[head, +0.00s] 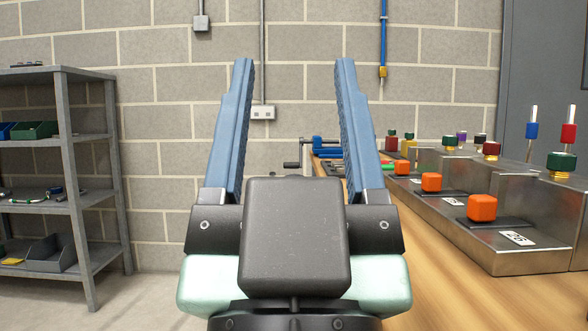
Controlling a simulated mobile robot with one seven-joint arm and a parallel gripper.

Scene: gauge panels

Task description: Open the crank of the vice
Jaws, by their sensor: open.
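My gripper (294,125) is in the middle of the head view, its two blue fingers pointing up and wide apart. It is open and nothing shows between the fingers. A small blue vice (326,144) sits at the far end of the wooden bench, seen between the fingers and far beyond them. Its dark crank (291,164) sticks out to the left of the bench edge. The vice's right side is partly hidden by my right finger, and its lower part is hard to make out.
The wooden bench (440,285) runs along the right. Metal panels (505,262) on it carry orange blocks (482,207) and several coloured knobs. A grey shelf (75,190) with bins stands at the left. A block wall (165,150) closes the back. Floor (145,300) shows clear between shelf and gripper.

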